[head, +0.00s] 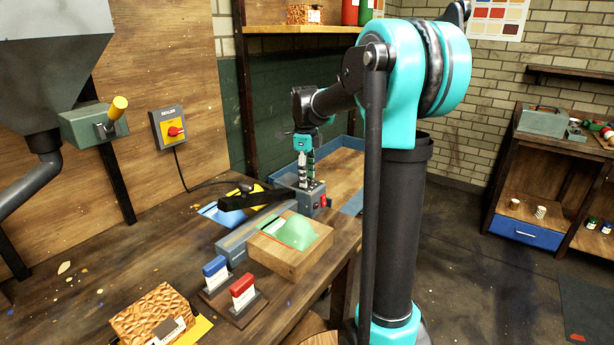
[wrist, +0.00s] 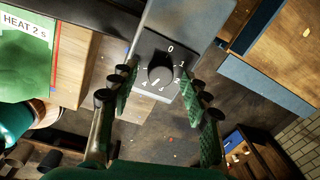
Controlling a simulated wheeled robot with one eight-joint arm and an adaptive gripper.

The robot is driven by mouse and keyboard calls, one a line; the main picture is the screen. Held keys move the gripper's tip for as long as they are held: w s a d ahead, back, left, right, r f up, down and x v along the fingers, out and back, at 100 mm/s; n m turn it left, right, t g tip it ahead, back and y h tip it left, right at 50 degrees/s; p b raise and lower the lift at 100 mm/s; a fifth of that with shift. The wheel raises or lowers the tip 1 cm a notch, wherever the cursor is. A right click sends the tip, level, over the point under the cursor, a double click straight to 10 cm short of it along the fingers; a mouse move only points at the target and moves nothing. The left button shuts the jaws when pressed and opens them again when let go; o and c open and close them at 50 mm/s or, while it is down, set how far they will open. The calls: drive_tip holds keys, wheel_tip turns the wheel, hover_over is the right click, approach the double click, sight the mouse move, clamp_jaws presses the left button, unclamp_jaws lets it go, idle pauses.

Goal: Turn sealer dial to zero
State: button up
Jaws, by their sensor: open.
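The sealer dial (wrist: 160,73) is a round dark knob on a black plate at the end of the grey bench sealer (head: 312,203). I cannot tell for sure which number the knob points at. My gripper (wrist: 159,82) is open, its two green-padded fingers on either side of the dial, with no clear contact visible.
The sealer's black lever (head: 250,198) and a blue-edged tray (head: 340,160) are close by. A wall box marked SEALER (head: 168,128) has a red knob.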

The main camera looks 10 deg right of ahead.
clamp_jaws()
idle(0.4)
